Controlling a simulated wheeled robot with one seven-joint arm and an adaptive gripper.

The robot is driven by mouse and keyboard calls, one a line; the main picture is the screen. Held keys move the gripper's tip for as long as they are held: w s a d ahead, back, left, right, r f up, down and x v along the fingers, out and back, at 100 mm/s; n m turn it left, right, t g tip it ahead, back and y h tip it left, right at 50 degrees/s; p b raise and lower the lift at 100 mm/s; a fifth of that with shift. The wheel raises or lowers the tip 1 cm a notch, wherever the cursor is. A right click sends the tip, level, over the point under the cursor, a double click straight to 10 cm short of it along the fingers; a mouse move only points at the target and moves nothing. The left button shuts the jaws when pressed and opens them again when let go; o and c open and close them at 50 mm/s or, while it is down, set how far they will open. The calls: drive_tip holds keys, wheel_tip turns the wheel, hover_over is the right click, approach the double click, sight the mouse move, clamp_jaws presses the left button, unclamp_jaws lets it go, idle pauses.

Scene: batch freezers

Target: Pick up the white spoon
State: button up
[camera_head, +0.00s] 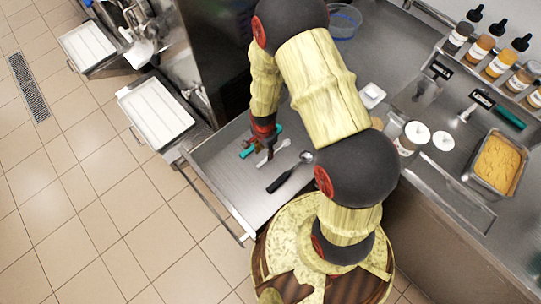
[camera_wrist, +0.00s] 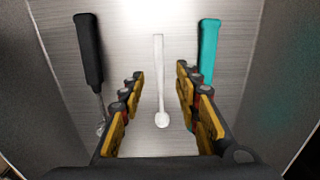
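The white spoon (camera_wrist: 159,82) lies flat in an open metal drawer (camera_head: 213,163), its bowl toward my wrist in the wrist view. In the head view the white spoon (camera_head: 272,152) shows beside my gripper (camera_head: 262,140). In the wrist view my gripper (camera_wrist: 160,98) is open, with one finger on each side of the spoon and a gap on both sides. Nothing is held. I cannot tell how far the fingertips are above the drawer bottom.
A black-handled scoop (camera_wrist: 88,50) lies left of the spoon and a teal-handled tool (camera_wrist: 209,50) lies right, close to my right finger. The drawer walls stand around them. The counter holds a pan of yellow food (camera_head: 497,163) and several bottles (camera_head: 480,48).

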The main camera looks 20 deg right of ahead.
sight(266, 159)
wheel_tip(266, 159, down, 6)
drive_tip(key=shift+d+b, duration=0.15)
drive_tip(key=shift+b, duration=0.95)
drive_tip(key=shift+r, duration=0.1)
drive_tip(key=shift+c, duration=1.4)
clamp_jaws()
